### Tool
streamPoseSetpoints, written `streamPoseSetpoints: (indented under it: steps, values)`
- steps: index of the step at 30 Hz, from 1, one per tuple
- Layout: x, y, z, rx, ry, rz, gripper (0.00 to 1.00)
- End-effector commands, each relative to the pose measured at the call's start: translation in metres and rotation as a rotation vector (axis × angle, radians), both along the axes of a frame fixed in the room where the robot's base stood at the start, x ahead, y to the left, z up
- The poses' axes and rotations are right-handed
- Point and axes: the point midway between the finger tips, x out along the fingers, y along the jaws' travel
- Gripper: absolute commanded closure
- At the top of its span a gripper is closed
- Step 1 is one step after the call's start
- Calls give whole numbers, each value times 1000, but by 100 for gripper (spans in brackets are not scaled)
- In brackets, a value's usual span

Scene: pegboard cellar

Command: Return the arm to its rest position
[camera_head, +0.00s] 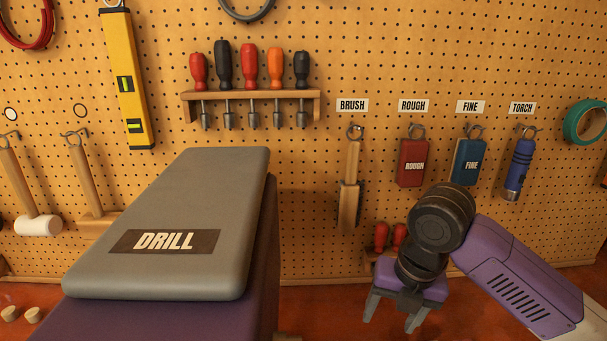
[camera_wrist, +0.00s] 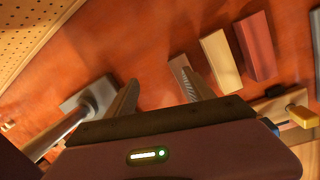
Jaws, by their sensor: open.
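My gripper (camera_head: 393,312) hangs from my purple arm at the lower right in the head view, its fingers pointing down over the red-brown bench. In the wrist view my gripper (camera_wrist: 160,88) has its two fingers spread apart with nothing between them. The bench top (camera_wrist: 150,60) lies beyond the fingertips. My arm is bent, with the forearm running down to the right edge of the head view.
A grey case marked DRILL (camera_head: 165,200) stands at left centre. A brush (camera_head: 349,185), red block (camera_head: 412,165), blue block (camera_head: 467,163) and torch (camera_head: 518,168) hang on the pegboard (camera_head: 310,225). Wooden (camera_wrist: 220,62) and dark red (camera_wrist: 256,47) blocks lie near my right finger in the wrist view.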

Motion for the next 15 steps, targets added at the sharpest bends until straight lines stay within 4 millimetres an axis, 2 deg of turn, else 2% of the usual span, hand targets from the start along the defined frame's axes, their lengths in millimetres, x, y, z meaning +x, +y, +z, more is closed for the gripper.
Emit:
streamPoseSetpoints:
  steps: [3,6,10,15]
  values:
    - [33,23,22,141,-146,-182,38]
    - [54,49,39,317,-238,-332,38]
    - [74,88,68,611,-316,-526,38]
    - [84,124,108,1028,-333,-762,38]
